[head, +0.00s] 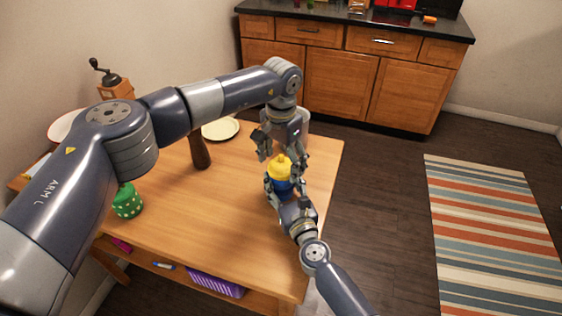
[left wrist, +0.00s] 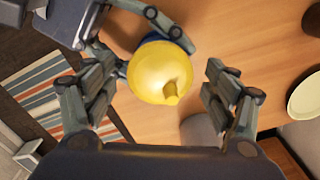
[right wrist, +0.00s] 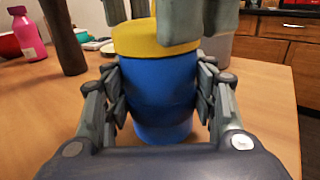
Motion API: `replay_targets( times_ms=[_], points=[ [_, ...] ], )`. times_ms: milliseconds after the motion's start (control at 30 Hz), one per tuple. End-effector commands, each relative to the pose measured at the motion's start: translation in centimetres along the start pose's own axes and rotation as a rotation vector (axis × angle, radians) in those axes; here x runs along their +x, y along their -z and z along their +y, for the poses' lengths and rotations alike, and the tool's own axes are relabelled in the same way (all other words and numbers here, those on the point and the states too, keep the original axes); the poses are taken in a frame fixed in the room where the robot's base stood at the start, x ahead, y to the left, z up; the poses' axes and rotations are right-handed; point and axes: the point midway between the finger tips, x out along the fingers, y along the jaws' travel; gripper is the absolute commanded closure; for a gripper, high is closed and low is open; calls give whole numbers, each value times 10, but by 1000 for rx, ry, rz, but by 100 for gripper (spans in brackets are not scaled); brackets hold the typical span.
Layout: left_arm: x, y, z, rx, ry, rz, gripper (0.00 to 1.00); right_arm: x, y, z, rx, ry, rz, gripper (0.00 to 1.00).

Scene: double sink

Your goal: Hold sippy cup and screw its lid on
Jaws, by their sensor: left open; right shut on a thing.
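The sippy cup has a blue body (right wrist: 158,95) and stands upright, seemingly on the table. Its yellow lid (left wrist: 160,72) with a spout sits on top of the body; I cannot tell how tightly it is seated. In the head view the lid (head: 280,168) shows above the blue body (head: 281,185). My right gripper (right wrist: 160,92) is shut on the blue body, with fingers on both sides. My left gripper (left wrist: 165,92) is open above the lid and points down. Its fingers are spread on either side of the lid, with visible gaps in its wrist view.
The wooden table (head: 230,215) holds a green dotted cup (head: 127,200), a dark brown pepper mill (head: 199,150) and a pale plate (head: 220,129). A grey container (right wrist: 216,46) stands just behind the sippy cup. A pink bottle (right wrist: 28,36) is farther off. The table front is clear.

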Motion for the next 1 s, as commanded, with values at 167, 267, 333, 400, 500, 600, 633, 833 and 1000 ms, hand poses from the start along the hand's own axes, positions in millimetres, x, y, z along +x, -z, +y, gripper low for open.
replay_targets(
  times_ms=[167,267,333,400,500,600,633,833,1000],
  points=[
    [-21,1,0,0,0,3,22,0,1,0,0,0,1,100],
    [-35,0,0,0,1,3,22,0,1,0,0,0,1,100],
    [-41,0,0,0,1,2,22,0,1,0,0,0,1,100],
    [-43,0,0,0,1,1,22,0,1,0,0,0,1,100],
    [-43,0,0,0,0,1,22,0,1,0,0,0,1,100],
    [-43,0,0,-1,0,1,25,0,1,0,0,0,1,100],
    [-43,0,0,-2,0,1,25,0,1,0,0,0,1,100],
    [-43,0,0,-104,0,1,25,0,0,0,0,0,1,100],
    [-45,0,1,-365,-1,0,25,0,0,0,0,0,1,100]
  ],
)
